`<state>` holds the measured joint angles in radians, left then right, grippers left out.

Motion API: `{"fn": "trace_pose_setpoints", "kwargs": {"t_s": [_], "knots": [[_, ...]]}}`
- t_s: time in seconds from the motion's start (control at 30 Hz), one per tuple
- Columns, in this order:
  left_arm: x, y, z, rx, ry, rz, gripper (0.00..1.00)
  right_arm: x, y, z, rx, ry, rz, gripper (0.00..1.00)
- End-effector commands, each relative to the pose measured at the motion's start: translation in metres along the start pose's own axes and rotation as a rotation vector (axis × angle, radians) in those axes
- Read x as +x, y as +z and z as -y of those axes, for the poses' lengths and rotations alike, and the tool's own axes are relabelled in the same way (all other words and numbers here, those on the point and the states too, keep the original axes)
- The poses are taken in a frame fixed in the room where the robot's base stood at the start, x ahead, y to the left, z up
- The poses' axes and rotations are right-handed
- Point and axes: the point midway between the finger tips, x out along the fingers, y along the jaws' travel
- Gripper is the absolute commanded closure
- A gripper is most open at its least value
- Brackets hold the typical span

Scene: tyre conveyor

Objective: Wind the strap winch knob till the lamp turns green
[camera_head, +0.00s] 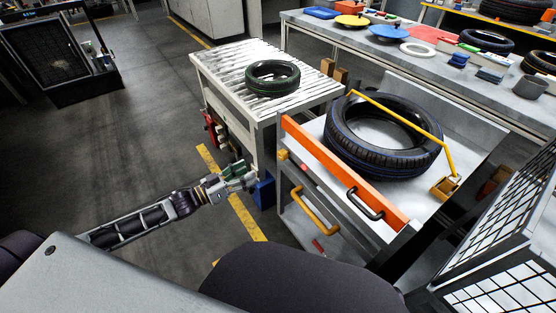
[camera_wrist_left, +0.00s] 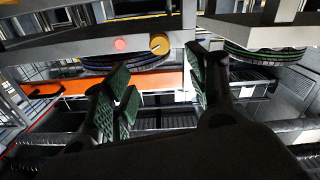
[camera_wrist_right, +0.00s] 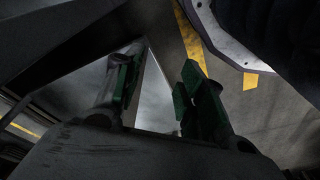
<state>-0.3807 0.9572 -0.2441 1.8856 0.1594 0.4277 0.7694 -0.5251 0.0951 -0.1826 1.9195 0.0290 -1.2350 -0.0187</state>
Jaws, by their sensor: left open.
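The yellow winch knob (camera_head: 283,155) sits on the near left end of the tyre station's frame. A lamp (camera_head: 304,168) beside it is red. In the left wrist view the knob (camera_wrist_left: 160,43) and the red lamp (camera_wrist_left: 120,44) show near the top. A yellow strap or bar (camera_head: 403,118) crosses the large black tyre (camera_head: 350,150). My left gripper (camera_head: 247,175) is open and empty, to the left of and below the knob in the head view, apart from it. My right gripper (camera_wrist_right: 156,85) is open and empty over floor and grey panels; the head view does not show it.
A roller conveyor (camera_head: 225,70) with a small green-marked tyre (camera_head: 272,78) stands behind my left gripper. An orange bar (camera_head: 340,170) and a yellow handle (camera_head: 315,212) are on the station front. A blue box (camera_head: 263,192) is close to the gripper.

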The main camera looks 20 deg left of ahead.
Motion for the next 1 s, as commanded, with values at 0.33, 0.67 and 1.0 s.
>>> {"fn": "trace_pose_setpoints", "kwargs": {"t_s": [0.33, 0.67, 1.0], "knots": [[0.000, -0.001, 0.000, 0.000, 0.001, -0.001, 0.42, -0.001, 0.000, 0.000, 0.000, 0.000, 0.000, 0.60], [0.007, -0.001, 0.000, 0.000, 0.001, -0.001, 0.42, -0.005, -0.002, 0.001, -0.001, -0.001, -0.004, 0.60], [0.027, 0.000, 0.000, 0.000, 0.001, -0.001, 0.42, -0.016, -0.006, 0.003, -0.003, -0.005, -0.004, 0.60]]}}
